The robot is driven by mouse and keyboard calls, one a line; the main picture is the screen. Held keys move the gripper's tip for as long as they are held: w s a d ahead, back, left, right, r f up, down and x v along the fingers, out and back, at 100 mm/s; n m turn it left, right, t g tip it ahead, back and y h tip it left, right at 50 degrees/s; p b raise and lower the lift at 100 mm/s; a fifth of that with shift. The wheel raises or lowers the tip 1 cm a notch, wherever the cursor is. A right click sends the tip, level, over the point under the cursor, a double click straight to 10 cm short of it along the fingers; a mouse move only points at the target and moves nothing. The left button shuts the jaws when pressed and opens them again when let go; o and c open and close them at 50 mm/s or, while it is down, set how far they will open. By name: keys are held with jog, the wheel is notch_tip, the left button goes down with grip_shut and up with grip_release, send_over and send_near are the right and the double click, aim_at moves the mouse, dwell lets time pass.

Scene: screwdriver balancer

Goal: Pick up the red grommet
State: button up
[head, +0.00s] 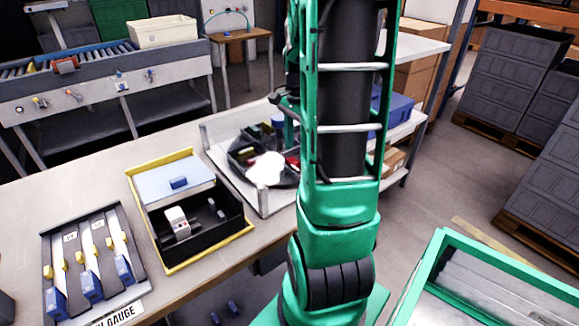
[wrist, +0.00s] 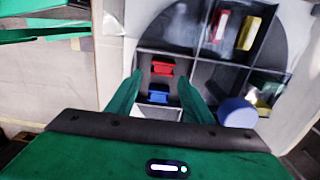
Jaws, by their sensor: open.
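The red grommet appears to be the small red piece (wrist: 162,68) in a dark compartment of the divided tray (wrist: 192,66) in the wrist view. A small blue piece (wrist: 158,97) lies in the same compartment, nearer my gripper. My gripper (wrist: 159,79) is open and empty, with one green finger on each side of the red and blue pieces. I cannot tell how far above them the fingertips are. In the head view the divided tray (head: 243,156) is partly behind my arm, and I cannot make out the gripper's fingertips there.
Other compartments hold a red-and-white piece (wrist: 221,27) and a yellow piece (wrist: 249,33). A round blue object (wrist: 237,112) is close beside the right finger. Tray dividers stand around the pieces. A yellow-edged box (head: 190,258) is left on the bench (head: 95,183).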

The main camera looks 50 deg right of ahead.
aim_at(294, 159)
jog(key=shift+w+a+f, duration=0.1)
jog(key=shift+w+f, duration=0.1)
jog(key=shift+f, duration=1.15)
jog(key=shift+w+f, duration=0.15)
jog(key=shift+f, duration=1.2)
jog(key=c, duration=1)
